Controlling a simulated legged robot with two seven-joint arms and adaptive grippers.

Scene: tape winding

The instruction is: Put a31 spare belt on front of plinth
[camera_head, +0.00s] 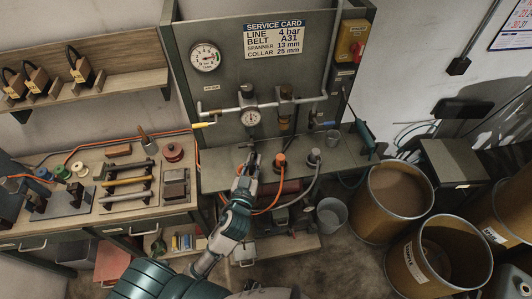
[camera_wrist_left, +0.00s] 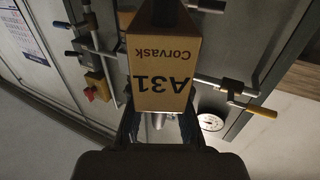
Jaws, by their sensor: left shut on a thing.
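The A31 spare belt shows in the left wrist view as a brown card sleeve (camera_wrist_left: 160,75) printed "A31 Corvask", upside down, with a black part at its top. My left gripper (camera_wrist_left: 158,125) is shut on it; the fingers are at its lower sides. In the head view my left gripper (camera_head: 251,160) is over the grey ledge (camera_head: 345,157) in front of the panel; the sleeve is not clearly made out there. I cannot tell which part is the plinth. My right gripper is not in view.
A service card (camera_head: 275,38) on the panel reads belt A31. Pipework with a gauge (camera_head: 250,117) and a yellow handle (camera_head: 204,125) stands above the ledge. Orange and grey hoses cross it. Several sleeved belts (camera_head: 80,70) sit on the left shelf. Drums (camera_head: 437,255) stand at right.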

